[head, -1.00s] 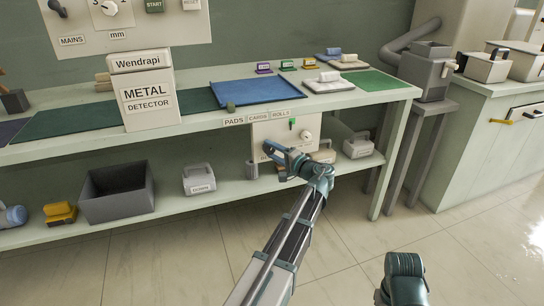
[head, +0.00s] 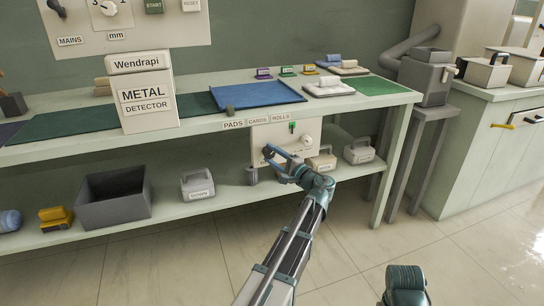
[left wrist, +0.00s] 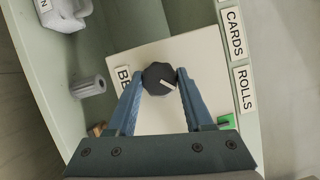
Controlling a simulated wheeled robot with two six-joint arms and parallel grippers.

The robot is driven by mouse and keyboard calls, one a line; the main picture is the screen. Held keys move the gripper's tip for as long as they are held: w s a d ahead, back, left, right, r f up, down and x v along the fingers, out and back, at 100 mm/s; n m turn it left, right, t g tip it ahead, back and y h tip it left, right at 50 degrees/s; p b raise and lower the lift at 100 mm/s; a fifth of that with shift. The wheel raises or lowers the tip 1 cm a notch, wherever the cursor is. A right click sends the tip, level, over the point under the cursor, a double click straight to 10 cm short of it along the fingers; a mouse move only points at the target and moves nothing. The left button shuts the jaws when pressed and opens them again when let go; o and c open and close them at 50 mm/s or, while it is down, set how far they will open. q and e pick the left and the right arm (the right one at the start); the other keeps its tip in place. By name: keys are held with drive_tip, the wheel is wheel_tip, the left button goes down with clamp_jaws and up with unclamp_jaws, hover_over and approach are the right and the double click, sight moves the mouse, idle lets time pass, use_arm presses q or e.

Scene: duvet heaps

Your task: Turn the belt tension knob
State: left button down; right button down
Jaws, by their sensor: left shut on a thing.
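The belt tension knob (left wrist: 159,78) is a dark, many-sided knob with a white pointer line, on a pale panel (left wrist: 190,52) under the bench top. In the left wrist view a label starting "BE" is beside it, partly covered by a finger. My left gripper (left wrist: 158,80) has its two blue fingers shut on the knob, one on each side. In the head view the left gripper (head: 270,156) reaches the lower left of the panel; the knob is hard to make out there. My right gripper is not in view.
The panel also carries a green lever (head: 292,127) and a white knob (head: 307,139). Signs for pads, cards and rolls (head: 257,121) line the bench edge above. A grey cylinder (left wrist: 88,87) and labelled weights (head: 197,184) stand on the lower shelf nearby.

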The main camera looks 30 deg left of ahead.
use_arm(q)
drive_tip(key=shift+c, duration=1.5)
unclamp_jaws()
drive_tip(key=shift+d, duration=0.15)
drive_tip(key=b+v, duration=0.1)
drive_tip(key=v, duration=1.2)
drive_tip(key=shift+s+d, duration=0.2)
drive_tip(key=shift+d, duration=0.1)
drive_tip(key=shift+f, duration=0.15)
